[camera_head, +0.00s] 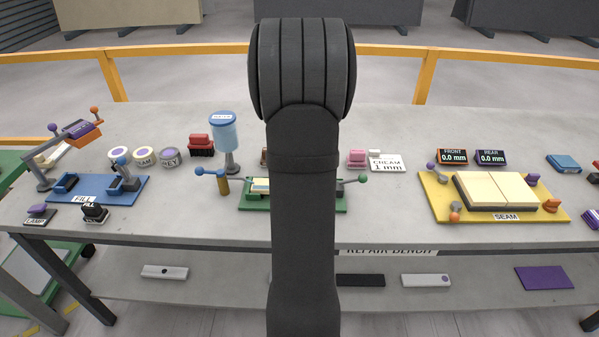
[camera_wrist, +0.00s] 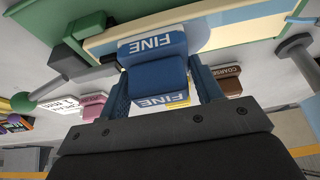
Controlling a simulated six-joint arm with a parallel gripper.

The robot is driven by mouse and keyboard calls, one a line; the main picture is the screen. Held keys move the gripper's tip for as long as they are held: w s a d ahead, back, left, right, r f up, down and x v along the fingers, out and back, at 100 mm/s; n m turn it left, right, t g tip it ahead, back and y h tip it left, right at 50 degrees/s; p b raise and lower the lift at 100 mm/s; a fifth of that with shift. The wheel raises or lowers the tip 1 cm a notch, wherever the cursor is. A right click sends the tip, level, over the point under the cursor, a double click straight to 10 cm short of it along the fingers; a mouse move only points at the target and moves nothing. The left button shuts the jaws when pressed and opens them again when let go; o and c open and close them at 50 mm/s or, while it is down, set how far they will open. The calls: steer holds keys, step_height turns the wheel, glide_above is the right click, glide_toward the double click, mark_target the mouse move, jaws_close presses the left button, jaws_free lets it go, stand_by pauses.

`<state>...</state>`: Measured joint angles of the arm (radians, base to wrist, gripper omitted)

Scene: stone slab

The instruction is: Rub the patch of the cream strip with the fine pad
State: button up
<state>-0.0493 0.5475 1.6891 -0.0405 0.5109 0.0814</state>
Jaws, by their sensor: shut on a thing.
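My gripper (camera_wrist: 161,88) is shut on the blue fine pad (camera_wrist: 158,74), labelled FINE, with one finger on each side. The cream strip (camera_wrist: 106,43) lies in a green fixture (camera_wrist: 88,27), just beyond the pad in the wrist view. A pale blue area (camera_wrist: 250,32) shows on the strip beside the pad. The pad overlaps the strip's near edge in the picture; I cannot tell whether they touch.
A brown coarse pad (camera_wrist: 229,80) and a pink block (camera_head: 357,158) stand behind the fixture. A blue water dispenser (camera_head: 223,135) stands at left, the yellow seam board (camera_head: 440,205) at right.

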steer(key=shift+a, duration=1.85)
steer(key=shift+a+f, duration=0.1)
steer(key=shift+a, duration=1.65)
steer(key=shift+d+r, duration=0.2)
steer(key=shift+d, duration=3.4)
steer(key=shift+s+a+f, duration=0.1)
steer(key=shift+a+f, duration=0.05)
steer(key=shift+a, duration=1.65)
steer(key=shift+a+f, duration=0.15)
steer(key=shift+a, duration=1.65)
steer(key=shift+d+r, duration=0.15)
steer(key=shift+d, duration=1.7)
steer(key=shift+d+r, duration=0.1)
steer(key=shift+d, duration=1.7)
steer(key=shift+a+f, duration=0.15)
steer(key=shift+a, duration=3.5)
